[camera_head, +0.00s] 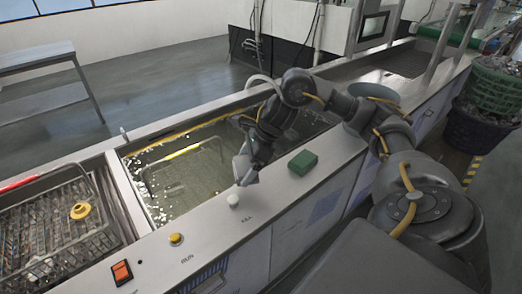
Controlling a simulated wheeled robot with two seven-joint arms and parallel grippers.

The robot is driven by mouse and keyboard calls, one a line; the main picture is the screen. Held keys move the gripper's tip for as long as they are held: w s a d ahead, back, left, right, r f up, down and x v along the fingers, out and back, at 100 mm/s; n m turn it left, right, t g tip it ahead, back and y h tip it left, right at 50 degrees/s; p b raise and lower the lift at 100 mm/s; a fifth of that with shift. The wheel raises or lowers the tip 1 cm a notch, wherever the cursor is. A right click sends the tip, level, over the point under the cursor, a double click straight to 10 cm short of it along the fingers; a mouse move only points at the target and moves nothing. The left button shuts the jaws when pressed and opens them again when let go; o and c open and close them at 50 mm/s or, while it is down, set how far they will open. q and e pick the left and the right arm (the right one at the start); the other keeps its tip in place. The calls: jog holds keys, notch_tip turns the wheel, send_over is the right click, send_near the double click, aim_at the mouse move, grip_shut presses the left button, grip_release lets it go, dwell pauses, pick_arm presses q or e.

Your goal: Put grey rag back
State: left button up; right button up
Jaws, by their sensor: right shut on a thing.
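My right gripper (247,175) reaches in from the right and points down over the front rim of the water-filled tank (133,185). It is shut on a small light grey piece, which I take to be the grey rag (242,170). The rag is partly hidden by the gripper, and I cannot tell whether it touches the rim. My left gripper is not in view.
A white knob (233,200) stands on the rim just below the gripper. A green block (302,162) lies to its right. A yellow button (176,239) and an orange-red switch (122,272) sit further left. A wire basket (50,240) holds a yellow part (80,210).

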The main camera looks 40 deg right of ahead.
jog(key=a+n+g, duration=0.1)
jog(key=a+n, duration=0.1)
jog(key=a, duration=0.2)
jog(key=a+n+g, duration=0.1)
jog(key=a+n, duration=0.2)
jog(key=s+a+n+g+y, duration=0.1)
jog(key=a+n, duration=0.1)
jog(key=a, duration=0.2)
jog(key=shift+a+n+g, duration=0.3)
jog(key=shift+g, duration=0.1)
jog(key=a+n+g, duration=0.1)
jog(key=s+a+n, duration=0.1)
jog(key=n, duration=0.1)
jog(key=s+a+n+g, duration=0.1)
jog(key=n, duration=0.1)
jog(key=shift+s+a+r+g+h, duration=0.1)
jog(key=shift+s+r+g+h, duration=0.1)
jog(key=shift+g+h, duration=0.15)
jog(key=shift+s+n+g+h, duration=0.25)
jog(key=shift+s+n, duration=0.1)
jog(key=shift+n, duration=0.55)
jog(key=shift+s, duration=0.1)
